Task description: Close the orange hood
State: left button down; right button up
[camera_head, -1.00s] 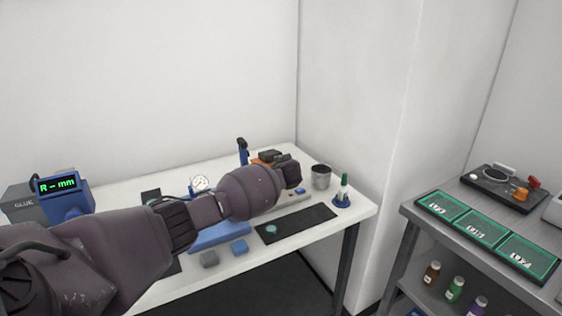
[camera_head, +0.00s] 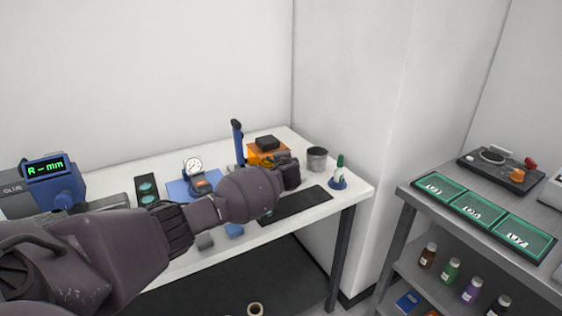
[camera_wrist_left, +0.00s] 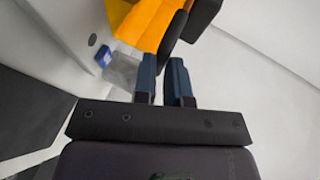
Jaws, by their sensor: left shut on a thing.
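The orange hood (camera_head: 258,156) is at the back right of the white table, with a dark block on top of it. My left arm reaches across the table, and its gripper (camera_head: 290,168) is at the right of the hood. In the left wrist view the orange hood (camera_wrist_left: 150,24) fills the top, with a dark strip along its edge. There my left gripper (camera_wrist_left: 166,82) has its two fingers close together around that dark strip and is shut on it. The arm hides the hood's lower front. My right gripper is not in view.
A blue upright post (camera_head: 238,141) stands left of the hood. A dial gauge (camera_head: 192,168) is on a blue plate to the left. A black mat (camera_head: 302,203) lies in front.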

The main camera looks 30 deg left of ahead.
pick_arm(q)
jog(key=c, duration=1.2)
grip_release()
jog(key=shift+s+d+f, duration=0.1)
jog(key=shift+s+f, duration=0.1)
jog(key=shift+f, duration=0.95)
jog(key=shift+o, duration=0.2)
jog(key=shift+r, duration=0.15)
jog(key=p+v, duration=0.2)
jog(key=v, duration=0.8)
jog(key=shift+d+r, duration=0.2)
jog(key=shift+r, duration=0.25)
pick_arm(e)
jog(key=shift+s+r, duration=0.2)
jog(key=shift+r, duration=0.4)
pick_arm(q)
jog(key=shift+s, duration=0.1)
